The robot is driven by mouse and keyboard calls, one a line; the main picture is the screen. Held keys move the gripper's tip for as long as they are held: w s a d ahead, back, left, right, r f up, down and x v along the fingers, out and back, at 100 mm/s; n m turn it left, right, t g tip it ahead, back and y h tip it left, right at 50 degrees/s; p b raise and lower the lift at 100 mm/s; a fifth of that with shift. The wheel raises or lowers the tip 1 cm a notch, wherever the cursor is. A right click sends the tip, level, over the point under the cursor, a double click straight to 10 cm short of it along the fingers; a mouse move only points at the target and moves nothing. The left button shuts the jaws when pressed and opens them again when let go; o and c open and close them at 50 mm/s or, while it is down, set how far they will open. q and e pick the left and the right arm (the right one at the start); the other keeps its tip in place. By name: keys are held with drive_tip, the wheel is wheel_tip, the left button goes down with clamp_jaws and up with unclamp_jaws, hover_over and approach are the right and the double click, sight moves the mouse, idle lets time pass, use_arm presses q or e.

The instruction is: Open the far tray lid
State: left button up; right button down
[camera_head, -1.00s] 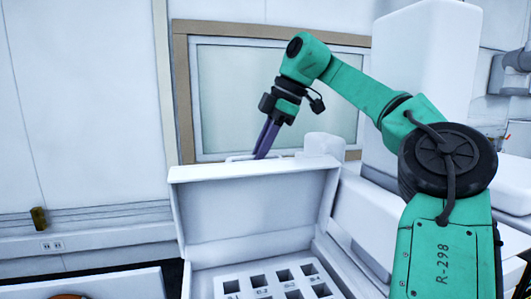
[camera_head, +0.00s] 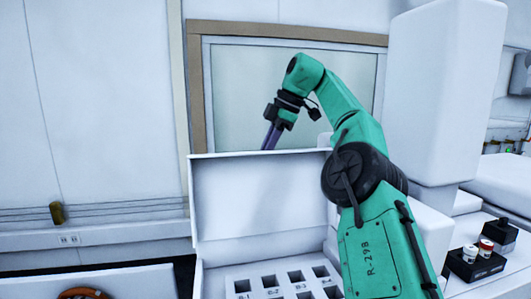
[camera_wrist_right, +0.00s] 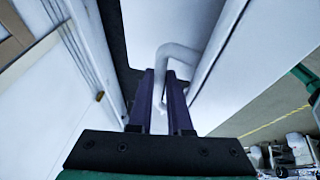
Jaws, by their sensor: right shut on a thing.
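The white tray lid (camera_head: 262,200) stands raised, close to upright, at the back of the white tray (camera_head: 212,287) in the head view. Below it is a rack with several square holes and labels (camera_head: 268,294). My right gripper (camera_head: 269,147) reaches down behind the lid's top edge, and its fingertips are partly hidden there. In the right wrist view the purple fingers (camera_wrist_right: 160,78) are shut on the lid's white bent handle (camera_wrist_right: 180,52). My left gripper is not in view.
A tall white block (camera_head: 435,95) stands right of my arm. A black holder (camera_head: 474,264) with small capped vials is at the lower right. Another white tray (camera_head: 140,283) with an orange-brown item (camera_head: 82,294) is at the lower left. A framed window (camera_head: 240,75) is behind.

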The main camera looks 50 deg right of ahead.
drive_tip(key=shift+r, duration=0.15)
drive_tip(key=c, duration=0.8)
unclamp_jaws()
drive_tip(key=shift+w, duration=0.1)
drive_tip(key=shift+c, duration=0.2)
drive_tip(key=shift+w+d, duration=0.2)
